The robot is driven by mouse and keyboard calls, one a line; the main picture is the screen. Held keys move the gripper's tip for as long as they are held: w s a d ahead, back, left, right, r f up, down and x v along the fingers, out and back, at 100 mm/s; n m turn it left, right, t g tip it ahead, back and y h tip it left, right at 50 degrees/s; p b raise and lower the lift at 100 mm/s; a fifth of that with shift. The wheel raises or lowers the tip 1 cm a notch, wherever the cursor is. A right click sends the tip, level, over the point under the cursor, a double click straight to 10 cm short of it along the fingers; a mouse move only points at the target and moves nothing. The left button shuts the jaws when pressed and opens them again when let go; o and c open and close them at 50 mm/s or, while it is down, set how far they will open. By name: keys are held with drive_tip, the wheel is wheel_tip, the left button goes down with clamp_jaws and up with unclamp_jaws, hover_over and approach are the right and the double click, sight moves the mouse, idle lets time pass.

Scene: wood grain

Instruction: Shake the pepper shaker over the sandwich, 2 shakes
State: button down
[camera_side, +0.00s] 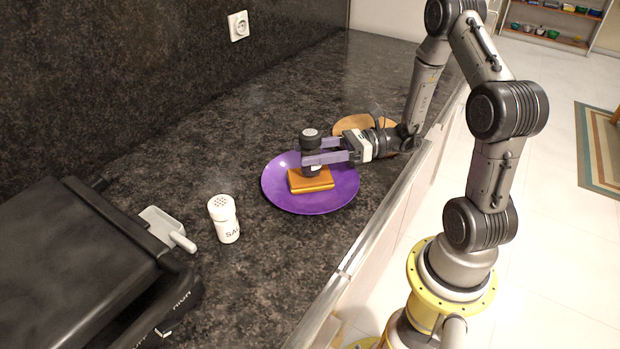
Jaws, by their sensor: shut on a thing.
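The sandwich (309,184) is a brown, bread-coloured square on the purple plate (330,205). The gripper comes in from the right, and its fingers hide part of the shaker's middle. I cannot tell whether the shaker's bottom touches the sandwich.
A white salt shaker (225,222) stands left of the plate. A round wooden board (350,124) lies behind the plate. The dark counter (240,150) between is clear.

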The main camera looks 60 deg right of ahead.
sight(311, 133)
drive_tip(key=shift+w+d+f+n, duration=0.1)
drive_tip(key=shift+w+d+n, duration=0.1)
drive_tip(key=shift+n, duration=0.4)
drive_tip(key=shift+r, duration=2.05)
drive_tip(key=shift+a, duration=0.1)
